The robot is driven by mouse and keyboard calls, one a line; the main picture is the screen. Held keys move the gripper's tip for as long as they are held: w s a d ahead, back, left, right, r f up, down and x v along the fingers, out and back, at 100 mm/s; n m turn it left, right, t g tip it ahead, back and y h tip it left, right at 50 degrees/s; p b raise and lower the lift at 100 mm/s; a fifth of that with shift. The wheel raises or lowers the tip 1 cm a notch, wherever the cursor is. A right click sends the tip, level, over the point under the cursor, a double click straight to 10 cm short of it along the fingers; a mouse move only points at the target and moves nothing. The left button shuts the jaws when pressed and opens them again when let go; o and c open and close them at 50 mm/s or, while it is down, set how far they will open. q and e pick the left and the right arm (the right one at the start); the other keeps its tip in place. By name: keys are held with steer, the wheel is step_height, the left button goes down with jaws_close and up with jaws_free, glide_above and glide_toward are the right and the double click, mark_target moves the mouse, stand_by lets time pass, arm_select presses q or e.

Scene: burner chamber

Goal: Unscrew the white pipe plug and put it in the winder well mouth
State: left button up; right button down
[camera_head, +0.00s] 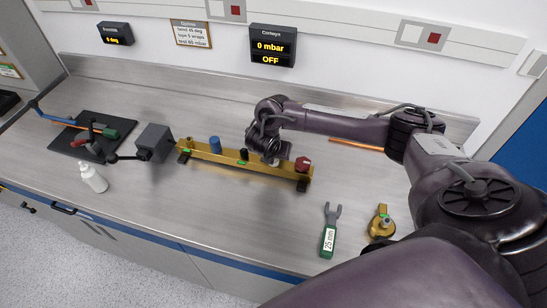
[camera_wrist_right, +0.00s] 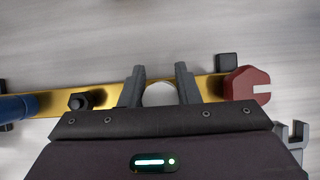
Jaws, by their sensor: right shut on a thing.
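My right gripper (camera_head: 272,152) reaches down over the brass bar (camera_head: 230,159) near its right end. In the right wrist view its two fingers stand either side of the round white plug (camera_wrist_right: 160,94) and are shut on it. The plug appears still at the bar; whether it is seated in its thread cannot be told. In the head view the arm hides most of it. My left gripper is not in view.
The bar also carries a blue cylinder (camera_head: 215,144), a black plug (camera_wrist_right: 80,101) and a red slotted piece (camera_wrist_right: 246,84). The bench's front middle is clear.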

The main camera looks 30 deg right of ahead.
steer(key=shift+w+a+f+n+t+y+b, duration=0.15)
steer(key=shift+n+t+y+b, duration=0.5)
steer(key=shift+n+b, duration=1.5)
steer(key=shift+a+f+n+t+y+b, duration=0.25)
steer(key=shift+n+y+b, duration=0.7)
steer(key=shift+b, duration=2.15)
steer(key=shift+r+n+b, duration=0.1)
steer(key=shift+n+b, duration=0.4)
steer(key=shift+b, duration=0.15)
steer(key=shift+r+y, duration=0.2)
steer(key=shift+y, duration=0.1)
steer(key=shift+f+n+b, duration=0.2)
steer(key=shift+n+b, duration=0.3)
steer(key=shift+b, duration=0.2)
steer(key=shift+n+y+b, duration=0.4)
steer(key=shift+n+b, duration=0.1)
steer(key=shift+b, duration=0.35)
steer(key=n+b, duration=0.1)
steer(key=n+y+b, duration=0.2)
steer(key=shift+a+f+n+b, duration=0.1)
steer(key=shift+a+n+b, duration=0.15)
steer(key=shift+n+b, duration=0.15)
steer(key=shift+a+n+y+b, duration=0.1)
steer(key=shift+n+y+b, duration=0.2)
steer(key=shift+n, duration=0.2)
steer(key=shift+a+r+n+y, duration=0.2)
steer(key=shift+n+y, duration=0.3)
steer(key=shift+n, duration=0.4)
